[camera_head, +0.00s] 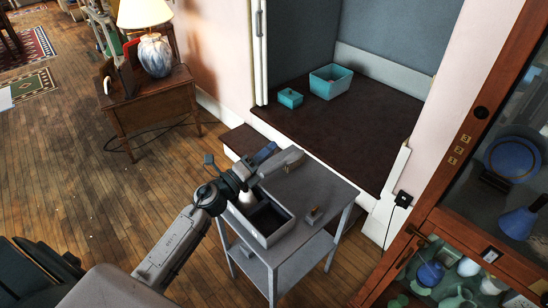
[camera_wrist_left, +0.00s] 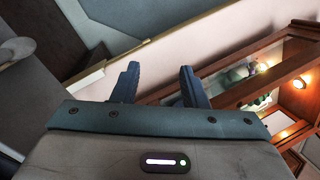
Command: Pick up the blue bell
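The blue bell (camera_head: 522,220), with its handle pointing up and right, stands behind the glass of the wooden cabinet (camera_head: 440,222) at the right edge of the head view. The cabinet door in front of it looks shut. My left gripper (camera_head: 268,152) is above the grey cart, well to the left of the cabinet and far from the bell. In the left wrist view my left gripper (camera_wrist_left: 160,82) has its two dark blue fingers apart with nothing between them. The bell cannot be made out in that view. My right gripper is out of view.
A blue plate (camera_head: 512,158) is near the bell.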

